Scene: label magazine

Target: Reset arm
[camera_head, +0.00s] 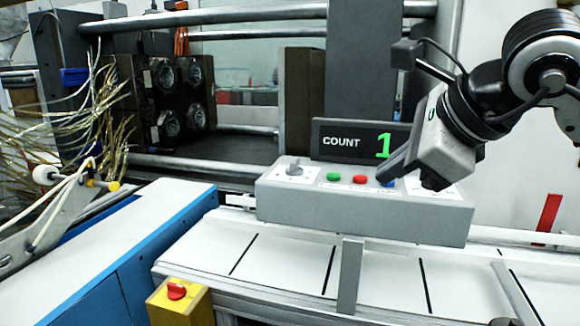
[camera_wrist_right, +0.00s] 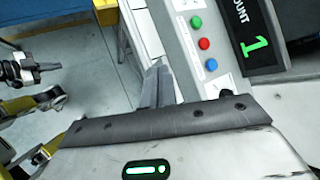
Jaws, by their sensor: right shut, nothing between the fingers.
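My right gripper (camera_head: 383,177) hangs in front of the right part of a grey control box (camera_head: 364,217), its fingers pointing down and left. It covers part of the box's right side and the edge of the count display. In the right wrist view the fingers (camera_wrist_right: 158,68) lie together, shut and empty, beside the box's button panel. I cannot tell how far they are from the box. My left gripper does not show in the head view.
The box carries a green button (camera_head: 334,176), a red button (camera_head: 360,179), a blue button and a knob (camera_head: 295,168). A white conveyor (camera_head: 290,262) with black dividers runs below. A yellow box with a red switch (camera_head: 177,291) stands at front left, near a blue-sided machine (camera_head: 130,270).

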